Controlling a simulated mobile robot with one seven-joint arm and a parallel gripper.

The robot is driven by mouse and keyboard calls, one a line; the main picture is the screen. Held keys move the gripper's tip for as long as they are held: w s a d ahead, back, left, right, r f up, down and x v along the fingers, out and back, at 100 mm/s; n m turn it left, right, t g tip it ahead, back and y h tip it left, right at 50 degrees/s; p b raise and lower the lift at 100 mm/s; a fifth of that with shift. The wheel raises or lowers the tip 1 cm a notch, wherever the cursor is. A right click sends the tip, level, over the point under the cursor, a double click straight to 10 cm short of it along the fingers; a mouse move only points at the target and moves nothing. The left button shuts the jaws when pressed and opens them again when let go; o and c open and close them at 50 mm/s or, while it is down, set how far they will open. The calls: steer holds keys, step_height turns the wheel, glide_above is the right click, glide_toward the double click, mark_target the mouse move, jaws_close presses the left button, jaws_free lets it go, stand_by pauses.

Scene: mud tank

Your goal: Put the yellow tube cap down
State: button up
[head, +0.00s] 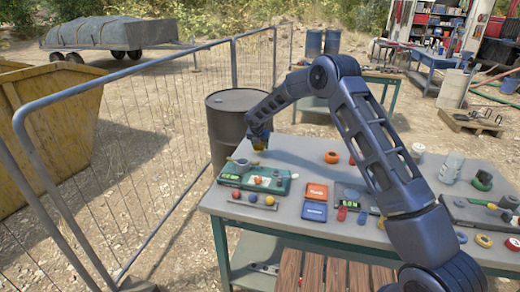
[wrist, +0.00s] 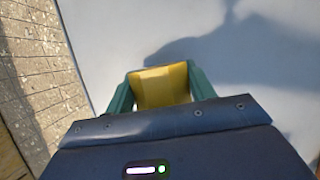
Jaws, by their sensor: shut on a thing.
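The yellow tube cap (wrist: 160,84) sits between the two green fingers of my gripper (wrist: 159,86) in the wrist view, and the fingers are shut on it. In the head view, my gripper (head: 260,138) is over the far left part of the grey table (head: 290,152), and a little yellow of the cap (head: 259,147) shows under it. I cannot tell whether the cap touches the tabletop. The wrist view shows bare tabletop (wrist: 110,30) around the cap, with the arm's shadow on it.
A dark barrel (head: 225,110) stands beyond the left edge.

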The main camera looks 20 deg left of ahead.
steer(key=shift+f, duration=1.05)
steer(key=shift+f, duration=0.1)
steer(key=o, duration=1)
